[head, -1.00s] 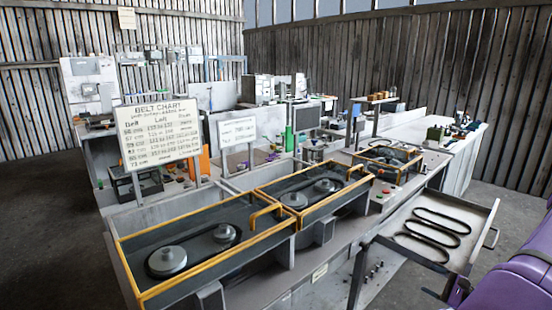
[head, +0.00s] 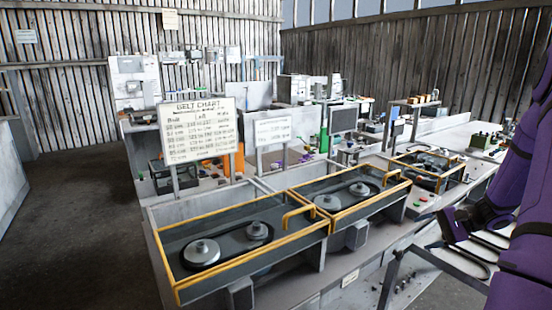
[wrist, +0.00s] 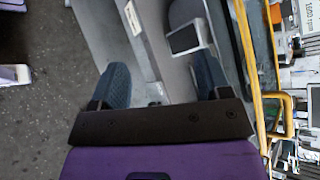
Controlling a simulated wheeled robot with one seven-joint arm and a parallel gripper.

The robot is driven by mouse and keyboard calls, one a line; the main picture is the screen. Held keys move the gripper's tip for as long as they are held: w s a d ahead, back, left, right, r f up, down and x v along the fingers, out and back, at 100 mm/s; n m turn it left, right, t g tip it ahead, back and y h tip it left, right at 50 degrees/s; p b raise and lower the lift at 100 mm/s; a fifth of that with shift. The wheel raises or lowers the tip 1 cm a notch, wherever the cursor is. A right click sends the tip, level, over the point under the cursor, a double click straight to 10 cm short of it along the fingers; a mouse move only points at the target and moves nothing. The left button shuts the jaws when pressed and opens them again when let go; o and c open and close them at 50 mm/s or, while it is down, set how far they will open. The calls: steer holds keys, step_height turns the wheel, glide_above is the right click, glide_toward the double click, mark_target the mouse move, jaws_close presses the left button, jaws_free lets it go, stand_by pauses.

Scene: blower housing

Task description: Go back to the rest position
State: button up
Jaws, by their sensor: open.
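My gripper (wrist: 161,82) is open and empty in the wrist view, its two blue-grey padded fingers wide apart. Behind the fingers in that view are a grey bench side and the floor, with nothing held between them.
Two yellow-railed pulley housings, left (head: 176,284) and middle (head: 345,226), stand on the bench, with a third (head: 428,188) farther right. A belt chart (head: 198,130) and a smaller sign (head: 285,130) stand behind. The floor (head: 70,220) at left is clear.

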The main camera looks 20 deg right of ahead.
steer(key=s+a+r+n+g+h, duration=0.3)
steer(key=a+r+n+g+h, duration=0.4)
steer(key=a+r, duration=1.15)
steer(key=s+a+r+n+t+h, duration=0.2)
steer(key=s+a+r+n+t, duration=0.1)
steer(key=s+a, duration=0.3)
steer(key=s+a+r+n+t+h, duration=0.1)
steer(key=s+a+r+n+t, duration=0.2)
steer(key=s, duration=0.5)
steer(key=shift+a+r+n+h, duration=0.35)
steer(key=shift+a+r, duration=0.5)
steer(key=shift+a, duration=0.55)
steer(key=shift+c, duration=0.5)
